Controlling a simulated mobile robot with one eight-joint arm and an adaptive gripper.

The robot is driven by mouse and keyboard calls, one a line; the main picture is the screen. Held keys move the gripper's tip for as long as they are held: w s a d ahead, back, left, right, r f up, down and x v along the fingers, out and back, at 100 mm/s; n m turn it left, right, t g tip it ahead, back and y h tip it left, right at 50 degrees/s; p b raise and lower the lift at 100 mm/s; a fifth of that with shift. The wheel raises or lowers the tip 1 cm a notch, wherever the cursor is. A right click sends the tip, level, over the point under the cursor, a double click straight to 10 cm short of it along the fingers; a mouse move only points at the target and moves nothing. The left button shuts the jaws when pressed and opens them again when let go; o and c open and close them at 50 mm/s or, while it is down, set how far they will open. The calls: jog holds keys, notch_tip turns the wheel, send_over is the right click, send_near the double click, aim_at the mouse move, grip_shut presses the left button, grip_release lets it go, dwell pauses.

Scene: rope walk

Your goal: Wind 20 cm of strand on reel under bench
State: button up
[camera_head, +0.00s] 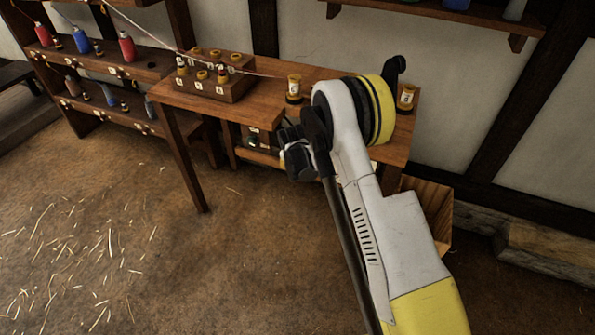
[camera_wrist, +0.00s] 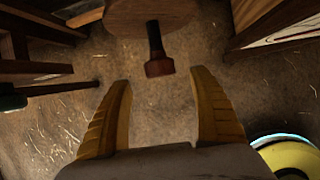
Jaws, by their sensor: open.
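In the wrist view a round wooden disc (camera_wrist: 150,14), which looks like the side of the reel, shows at the top edge. A dark handle with a reddish-brown end (camera_wrist: 157,55) sticks out from it. My gripper (camera_wrist: 160,78) is open, and the handle's end is just ahead of and between its yellow fingers, not clasped. In the head view my arm's end is at the front of the wooden bench (camera_head: 268,78), and the reel cannot be made out.
A wooden block with several numbered bobbins (camera_head: 208,90) stands on the bench, with a labelled bobbin (camera_head: 294,88) near it. A rack of coloured spools (camera_head: 105,75) stands left. A wooden box (camera_head: 432,205) is right of my arm. The straw-strewn floor (camera_head: 110,240) is open.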

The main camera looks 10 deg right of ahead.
jog(key=shift+p+v, duration=0.45)
jog(key=shift+v, duration=1.35)
jog(key=shift+a, duration=0.15)
jog(key=b+x, duration=0.4)
jog(key=x, duration=0.7)
jog(key=c, duration=1.2)
jog(key=shift+s+d, duration=0.1)
jog(key=shift+d, duration=0.1)
